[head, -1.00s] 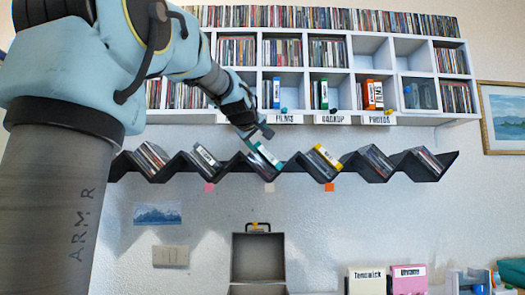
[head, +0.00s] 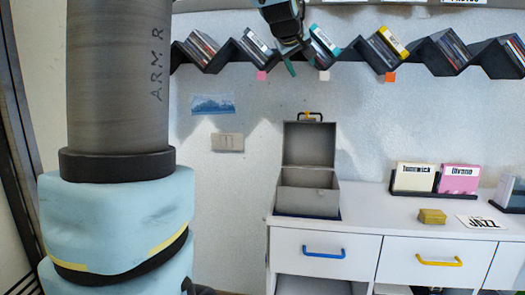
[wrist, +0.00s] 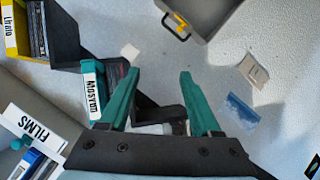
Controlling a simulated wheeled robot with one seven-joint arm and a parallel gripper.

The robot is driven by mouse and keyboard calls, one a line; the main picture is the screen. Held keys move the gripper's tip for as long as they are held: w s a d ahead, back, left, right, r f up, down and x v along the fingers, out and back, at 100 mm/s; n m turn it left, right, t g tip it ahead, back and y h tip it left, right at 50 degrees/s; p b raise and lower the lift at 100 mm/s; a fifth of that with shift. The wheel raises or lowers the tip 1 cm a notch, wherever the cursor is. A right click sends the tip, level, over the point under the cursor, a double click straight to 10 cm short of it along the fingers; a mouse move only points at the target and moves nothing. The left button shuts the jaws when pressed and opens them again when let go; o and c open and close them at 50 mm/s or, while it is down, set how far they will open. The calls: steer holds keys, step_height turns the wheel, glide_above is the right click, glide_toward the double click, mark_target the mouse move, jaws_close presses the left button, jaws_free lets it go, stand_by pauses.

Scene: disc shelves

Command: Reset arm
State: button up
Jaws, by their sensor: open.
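My gripper (head: 290,66) hangs in front of the black zigzag shelf (head: 361,67) in the head view, with little of its jaws showing. In the wrist view my gripper (wrist: 158,72) is open, its two green fingers apart with nothing between them. A teal case (head: 323,40) leans in the shelf just right of my gripper. The wrist view shows this case (wrist: 95,88), labelled "Masyon", beside the left finger. Whether they touch is hard to tell. A white-labelled case (head: 257,42) leans in the notch to the left.
An open grey box (head: 307,200) stands on the white cabinet (head: 362,210) below. Cream (head: 413,178) and pink (head: 461,180) cases stand to its right, near a small yellow block (head: 432,216). A yellow-topped case (head: 391,42) leans in the shelf.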

steer(key=s+a+f+m+g+y, duration=0.1)
steer(key=a+f, duration=0.2)
steer(key=f, duration=0.3)
steer(key=s+a+f+g+y, duration=0.1)
steer(key=s+a+f, duration=0.1)
steer(key=f, duration=0.4)
steer(key=s+a+f+m+g+y, duration=0.1)
steer(key=s+a+f+g, duration=0.2)
steer(key=s+a+f, duration=0.3)
steer(key=s+a+f+m+g+y+p, duration=0.1)
steer(key=s+a+f+g, duration=0.3)
steer(key=s+f, duration=1.3)
steer(key=a+f+m, duration=0.1)
steer(key=a, duration=0.2)
steer(key=shift+s+a+f+g+y, duration=0.15)
steer(key=shift+a+f+g+y, duration=0.15)
steer(key=shift+f, duration=0.05)
